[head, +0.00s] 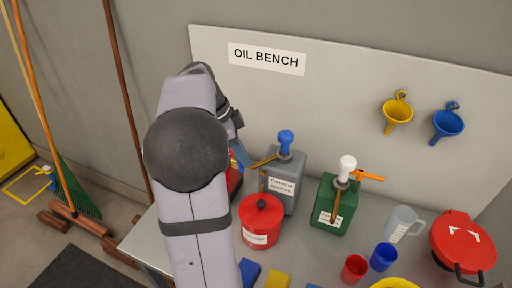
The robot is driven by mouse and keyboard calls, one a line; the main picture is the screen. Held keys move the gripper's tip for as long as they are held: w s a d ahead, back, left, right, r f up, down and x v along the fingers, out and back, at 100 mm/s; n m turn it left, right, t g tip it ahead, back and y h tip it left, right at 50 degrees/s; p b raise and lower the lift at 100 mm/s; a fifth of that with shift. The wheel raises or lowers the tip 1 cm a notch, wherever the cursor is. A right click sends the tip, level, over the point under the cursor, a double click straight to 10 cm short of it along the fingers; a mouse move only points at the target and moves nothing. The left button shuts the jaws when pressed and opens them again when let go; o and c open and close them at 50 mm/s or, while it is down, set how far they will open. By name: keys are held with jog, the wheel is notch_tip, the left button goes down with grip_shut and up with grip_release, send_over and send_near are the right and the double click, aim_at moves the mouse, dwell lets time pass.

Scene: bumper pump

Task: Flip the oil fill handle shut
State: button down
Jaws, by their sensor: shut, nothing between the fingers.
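Two pump cans stand on the bench. The grey can (281,182) has a blue knob (286,138) and a yellow-orange handle (264,160) that points left. The green can (331,209) has a white knob (347,163) and an orange handle (368,176) that points right. Their labels are too small to read surely, so I cannot tell which is the oil fill handle. My gripper (240,154) is shut and empty, just left of the grey can's handle and mostly hidden behind my arm. I cannot tell whether it touches the handle.
A red lidded can (261,221) stands in front of the grey can. Another red object (234,178) is partly hidden behind my arm. A clear jug (403,223), red cup (355,268), blue cup (383,257) and large red lidded container (463,242) stand at right. Funnels hang behind.

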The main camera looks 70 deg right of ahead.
jog(key=w+m, duration=0.1)
jog(key=m, duration=0.1)
jog(key=w+a+m+y+p, duration=0.1)
jog(key=m, duration=0.2)
jog(key=shift+w+a+g+y, duration=0.2)
jog(key=shift+w+g+y, duration=0.1)
jog(key=shift+w, duration=0.15)
dwell(0.6)
jog(key=shift+s+r, duration=0.1)
jog(key=shift+s, duration=0.4)
notch_tip(320, 180, up, 10)
jog(key=b, duration=0.1)
jog(key=shift+w, duration=0.25)
jog(key=shift+w, duration=0.1)
dwell(0.4)
